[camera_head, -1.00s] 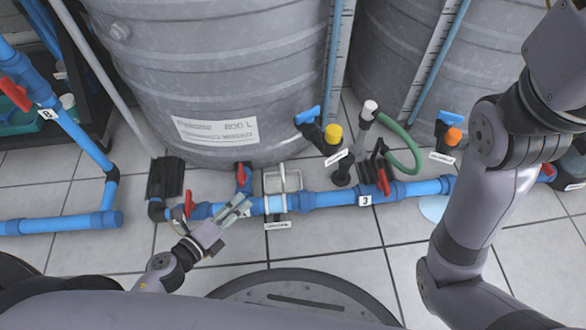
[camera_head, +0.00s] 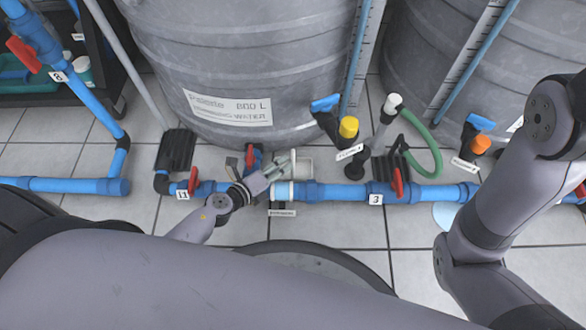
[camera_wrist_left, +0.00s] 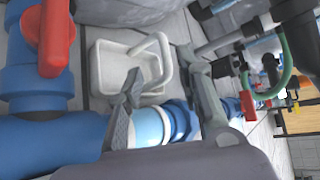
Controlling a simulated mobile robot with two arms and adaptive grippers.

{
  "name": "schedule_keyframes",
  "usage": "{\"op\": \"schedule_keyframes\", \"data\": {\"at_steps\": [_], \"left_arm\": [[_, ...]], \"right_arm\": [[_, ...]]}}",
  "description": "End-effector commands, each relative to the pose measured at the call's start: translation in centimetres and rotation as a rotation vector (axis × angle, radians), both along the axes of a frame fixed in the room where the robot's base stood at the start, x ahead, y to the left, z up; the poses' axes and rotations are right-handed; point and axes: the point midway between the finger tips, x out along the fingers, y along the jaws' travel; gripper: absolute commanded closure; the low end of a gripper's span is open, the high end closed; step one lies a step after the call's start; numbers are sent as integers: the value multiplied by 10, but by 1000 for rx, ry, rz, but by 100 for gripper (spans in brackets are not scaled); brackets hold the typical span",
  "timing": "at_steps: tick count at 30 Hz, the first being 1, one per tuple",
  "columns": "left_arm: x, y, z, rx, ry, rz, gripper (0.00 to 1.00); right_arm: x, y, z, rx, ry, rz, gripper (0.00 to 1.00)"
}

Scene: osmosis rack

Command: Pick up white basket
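The white basket shows in the left wrist view (camera_wrist_left: 118,66) as a small open box with a thick looped handle, on the floor beyond the blue pipe. In the head view the basket (camera_head: 304,165) is partly hidden by my left gripper (camera_head: 284,170). That gripper is over the pipe, at the basket's near side. In the left wrist view the gripper's two fingers (camera_wrist_left: 160,66) are spread apart, with the handle seen between and beyond their tips. Nothing is held. My right arm shows at the right of the head view, but its gripper is out of view.
A blue pipe (camera_head: 335,192) with red valve handles (camera_head: 397,182) runs in front of the basket. A large grey tank (camera_head: 240,50) stands close behind it. A yellow-capped fitting (camera_head: 348,127) and green hose (camera_head: 425,135) are to the right.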

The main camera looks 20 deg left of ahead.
Motion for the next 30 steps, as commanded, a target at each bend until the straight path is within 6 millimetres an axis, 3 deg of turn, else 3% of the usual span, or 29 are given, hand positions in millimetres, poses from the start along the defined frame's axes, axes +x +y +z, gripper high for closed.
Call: {"op": "schedule_keyframes", "data": {"at_steps": [12,21,30], "left_arm": [[45,-18,-12,0,-1,-1,67],[49,-20,-13,0,1,0,67],[49,-20,-13,0,1,-1,86]], "right_arm": [[0,1,-5,-2,4,-1,69],[-11,0,3,-1,-31,-1,69],[-10,0,2,-1,-29,-1,69]]}}
